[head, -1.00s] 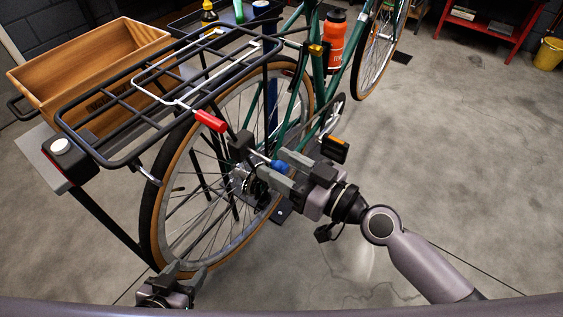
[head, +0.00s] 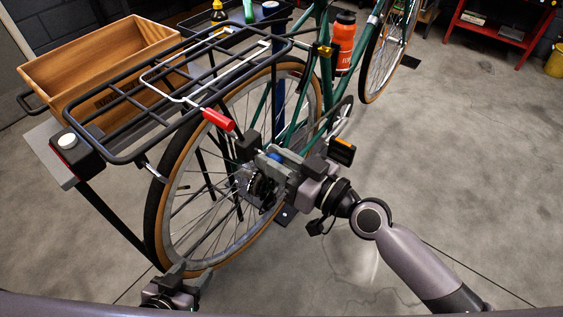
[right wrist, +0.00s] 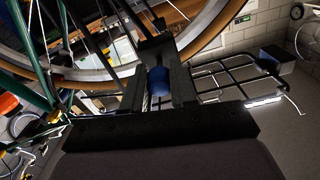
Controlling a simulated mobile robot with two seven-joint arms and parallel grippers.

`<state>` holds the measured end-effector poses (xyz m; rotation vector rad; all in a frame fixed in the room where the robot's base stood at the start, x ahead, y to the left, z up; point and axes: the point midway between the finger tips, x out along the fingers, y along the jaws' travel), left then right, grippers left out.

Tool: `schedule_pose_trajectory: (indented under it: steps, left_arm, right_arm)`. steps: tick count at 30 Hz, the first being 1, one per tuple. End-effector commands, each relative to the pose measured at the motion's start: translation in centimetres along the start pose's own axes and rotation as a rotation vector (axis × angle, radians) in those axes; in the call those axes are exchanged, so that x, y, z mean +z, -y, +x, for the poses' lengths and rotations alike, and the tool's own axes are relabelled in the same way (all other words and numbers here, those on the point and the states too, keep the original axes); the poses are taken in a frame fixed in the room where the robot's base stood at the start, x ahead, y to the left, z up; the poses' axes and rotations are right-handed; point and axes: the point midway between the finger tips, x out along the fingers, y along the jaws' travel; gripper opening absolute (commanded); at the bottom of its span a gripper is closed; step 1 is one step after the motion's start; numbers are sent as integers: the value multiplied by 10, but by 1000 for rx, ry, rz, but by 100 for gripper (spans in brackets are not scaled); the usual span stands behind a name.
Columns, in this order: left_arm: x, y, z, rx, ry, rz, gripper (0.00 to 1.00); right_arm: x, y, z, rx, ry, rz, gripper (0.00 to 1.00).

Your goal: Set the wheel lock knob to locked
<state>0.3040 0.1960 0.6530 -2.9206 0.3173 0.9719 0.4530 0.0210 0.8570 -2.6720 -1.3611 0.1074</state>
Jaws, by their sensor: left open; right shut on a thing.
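The wheel lock knob is blue and sits near the hub of the rear wheel (head: 188,252). In the head view only a bit of the blue knob (head: 274,156) shows between my right gripper's fingers. In the right wrist view the blue knob (right wrist: 159,82) lies between the two dark fingers. My right gripper (head: 272,158) is shut on it; its fingertips also show in the right wrist view (right wrist: 160,92). I cannot read the knob's setting. My left gripper (head: 182,274) is open and empty, low at the bottom left, near the tyre's lower edge.
A black rear rack (head: 150,113) with a red-handled lever (head: 219,119) is above the wheel. A wooden crate (head: 100,65) stands behind at left. A pedal (head: 341,151) is close beyond my right gripper. The floor (head: 470,170) at right is clear.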

Motion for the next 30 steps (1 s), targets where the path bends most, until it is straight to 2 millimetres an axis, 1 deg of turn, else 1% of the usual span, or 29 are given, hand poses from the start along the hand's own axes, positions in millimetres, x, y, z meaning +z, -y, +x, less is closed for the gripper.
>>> schedule_pose_trajectory:
  steps: [4, 5, 6, 7, 15, 19, 30]
  left_arm:
    - [-1, 0, 0, 0, -1, 0, 57]
    - [-1, 0, 0, 0, -1, 0, 57]
    - [-1, 0, 0, 0, -1, 0, 57]
    - [-1, 0, 0, 0, -1, 0, 57]
    - [-1, 1, 0, -1, -1, 0, 57]
    - [0, 1, 1, -2, -1, 0, 57]
    - [7, 2, 6, -1, 6, -3, 57]
  right_arm:
    - [0, 0, 0, 1, 0, 1, 0]
    - [0, 0, 0, 1, 0, 1, 36]
    - [0, 0, 0, 0, 0, 1, 50]
    - [0, 0, 0, 0, 0, 1, 53]
    - [0, 0, -1, 0, 0, 0, 53]
    - [1, -1, -8, 1, 1, -1, 53]
    - [2, -1, -56, 1, 2, -2, 53]
